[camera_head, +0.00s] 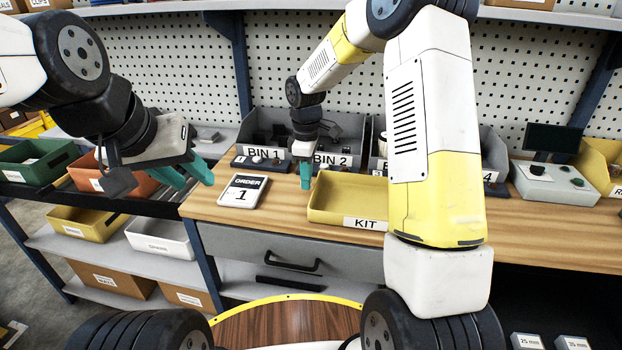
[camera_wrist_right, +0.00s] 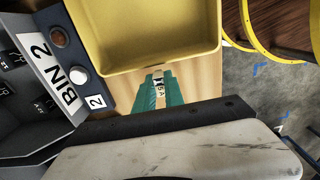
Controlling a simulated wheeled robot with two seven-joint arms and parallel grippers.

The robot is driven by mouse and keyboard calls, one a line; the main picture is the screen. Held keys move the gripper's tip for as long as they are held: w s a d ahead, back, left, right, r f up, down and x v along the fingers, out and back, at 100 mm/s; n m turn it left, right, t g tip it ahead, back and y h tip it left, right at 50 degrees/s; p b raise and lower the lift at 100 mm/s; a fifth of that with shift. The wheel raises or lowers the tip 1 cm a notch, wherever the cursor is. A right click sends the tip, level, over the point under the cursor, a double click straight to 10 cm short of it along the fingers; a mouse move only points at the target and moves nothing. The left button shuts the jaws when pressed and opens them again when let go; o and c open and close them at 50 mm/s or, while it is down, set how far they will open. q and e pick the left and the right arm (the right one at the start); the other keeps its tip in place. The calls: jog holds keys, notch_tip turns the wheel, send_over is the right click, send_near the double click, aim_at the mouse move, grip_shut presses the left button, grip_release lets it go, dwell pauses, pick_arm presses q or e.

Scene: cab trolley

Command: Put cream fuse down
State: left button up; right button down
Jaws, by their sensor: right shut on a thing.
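My right gripper (camera_head: 306,178) points down at the bench, left of the yellow KIT tray (camera_head: 335,213) and in front of BIN 2. In the right wrist view its teal fingers (camera_wrist_right: 158,93) are shut on the cream fuse (camera_wrist_right: 160,90), a small pale piece with dark print. The empty tray floor and rim (camera_wrist_right: 145,66) show just beyond the fingertips. The fuse is hidden in the head view. My left gripper (camera_head: 188,174) is open and empty, left of the bench, its two teal fingers apart.
BIN 1 (camera_head: 262,152) and BIN 2 (camera_head: 332,160) stand behind, with a dark button strip before them. A grey control box (camera_head: 550,182) is at the right. Bare wood lies around the card.

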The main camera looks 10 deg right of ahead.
jog(key=shift+f, duration=2)
jog(key=shift+f, duration=0.1)
jog(key=c, duration=1.4)
grip_release()
jog(key=shift+c, duration=0.2)
